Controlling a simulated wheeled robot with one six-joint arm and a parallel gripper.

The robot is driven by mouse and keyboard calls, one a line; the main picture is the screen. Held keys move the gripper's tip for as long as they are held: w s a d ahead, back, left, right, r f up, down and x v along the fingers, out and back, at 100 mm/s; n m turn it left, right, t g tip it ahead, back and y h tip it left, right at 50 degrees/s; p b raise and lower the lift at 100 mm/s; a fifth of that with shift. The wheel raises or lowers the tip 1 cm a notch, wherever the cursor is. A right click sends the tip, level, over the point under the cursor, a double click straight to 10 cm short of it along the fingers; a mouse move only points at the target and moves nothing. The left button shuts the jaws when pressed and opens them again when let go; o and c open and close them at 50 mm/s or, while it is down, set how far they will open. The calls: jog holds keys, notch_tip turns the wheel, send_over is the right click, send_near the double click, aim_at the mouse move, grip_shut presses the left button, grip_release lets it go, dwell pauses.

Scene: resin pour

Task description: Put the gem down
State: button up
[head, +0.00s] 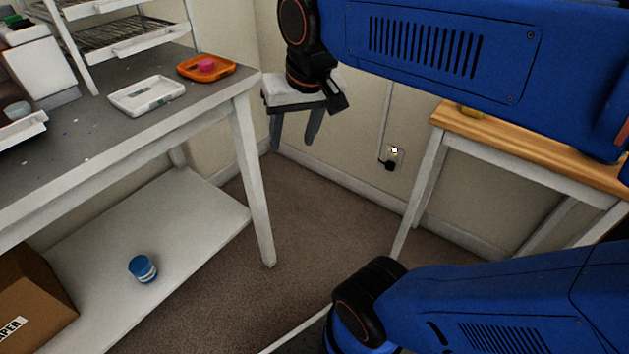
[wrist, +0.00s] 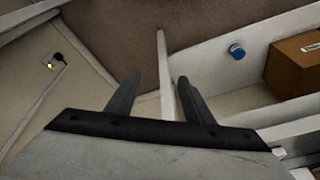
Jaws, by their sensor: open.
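A pink gem (head: 206,65) sits in the orange tray (head: 222,73) near the right back corner of the grey-topped table. My gripper (head: 294,140) is open, with nothing between its fingers. It hangs in the air to the right of the table corner, apart from the gem and the tray. In the wrist view the two dark fingers (wrist: 155,85) are spread, with a white table leg and the floor beyond them. The gem and the orange tray do not show in the wrist view.
A white tray (head: 147,95) lies beside the orange one. A wire rack (head: 122,35) stands behind. On the lower shelf (head: 195,215) are a blue-lidded jar (head: 142,268) and a cardboard box (head: 32,300). A wooden-topped table (head: 545,146) stands at right. Carpet between the tables is clear.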

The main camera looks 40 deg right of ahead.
jog(key=s+f+n+t, duration=0.1)
jog(key=s+f+n, duration=0.1)
jog(key=s+f, duration=0.4)
notch_tip(320, 180, down, 3)
jog(key=shift+d+r+n, duration=0.1)
jog(key=shift+d+n, duration=0.3)
jog(key=shift+s, duration=0.1)
dwell(0.6)
